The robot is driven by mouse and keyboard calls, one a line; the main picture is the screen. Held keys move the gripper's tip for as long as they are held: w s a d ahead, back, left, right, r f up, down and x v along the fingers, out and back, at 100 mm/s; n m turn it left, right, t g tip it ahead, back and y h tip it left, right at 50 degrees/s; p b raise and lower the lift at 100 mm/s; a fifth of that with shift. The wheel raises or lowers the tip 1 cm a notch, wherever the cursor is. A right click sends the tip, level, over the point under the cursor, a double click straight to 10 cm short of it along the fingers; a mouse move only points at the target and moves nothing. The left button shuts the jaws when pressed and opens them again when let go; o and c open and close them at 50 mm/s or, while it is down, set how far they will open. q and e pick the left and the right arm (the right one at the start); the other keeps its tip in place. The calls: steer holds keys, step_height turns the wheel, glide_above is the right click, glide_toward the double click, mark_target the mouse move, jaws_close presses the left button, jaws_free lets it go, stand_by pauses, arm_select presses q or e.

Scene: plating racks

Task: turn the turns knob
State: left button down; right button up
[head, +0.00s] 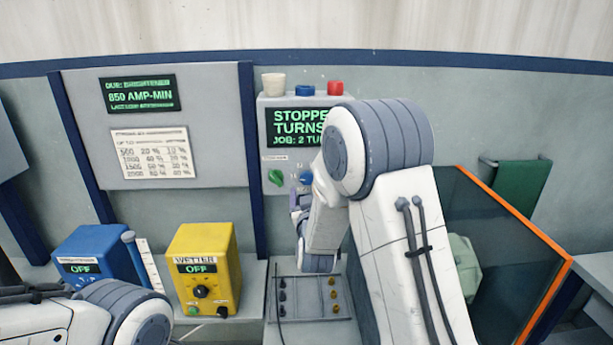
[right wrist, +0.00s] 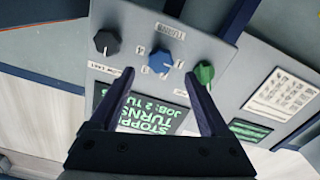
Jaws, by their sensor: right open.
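The grey control box (head: 265,105) on the back wall has a display reading "STOPPED", "TURNS" and "JOB: 2 TU…", partly hidden by my right arm. Below the display are a green knob (head: 275,178) and a blue knob (head: 305,178). The right wrist view, turned upside down, shows the blue knob (right wrist: 160,61) with small marks around it, the green knob (right wrist: 204,73) and a black knob (right wrist: 107,43). My left gripper is out of view.
A yellow "WETTER" box (head: 215,240) and a blue box (head: 90,250), both showing OFF, stand at the left. A panel with small black and yellow knobs (head: 310,297) lies below. An orange-edged dark screen (head: 510,240) stands at the right.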

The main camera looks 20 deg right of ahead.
mark_target(307, 179)
steer(key=p+x, duration=0.1)
steer(key=x, duration=0.3)
steer(key=shift+w+r+p, duration=0.1)
steer(key=shift+w+p, duration=0.2)
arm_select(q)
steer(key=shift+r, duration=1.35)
arm_select(e)
steer(key=shift+w+d, duration=0.2)
steer(key=shift+w, duration=0.45)
jaws_close()
steer(key=shift+f+m+b, duration=0.3)
steer(key=shift+m+b, duration=0.1)
steer(key=shift+b, duration=0.35)
steer(key=m+b, duration=0.9)
steer(key=b, duration=0.5)
steer(key=shift+f, duration=0.1)
arm_select(q)
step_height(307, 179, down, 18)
steer(key=b, duration=0.2)
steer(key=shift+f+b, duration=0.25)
steer(key=shift+b, duration=0.05)
arm_select(e)
steer(key=shift+m, duration=1)
steer(key=shift+r, duration=0.25)
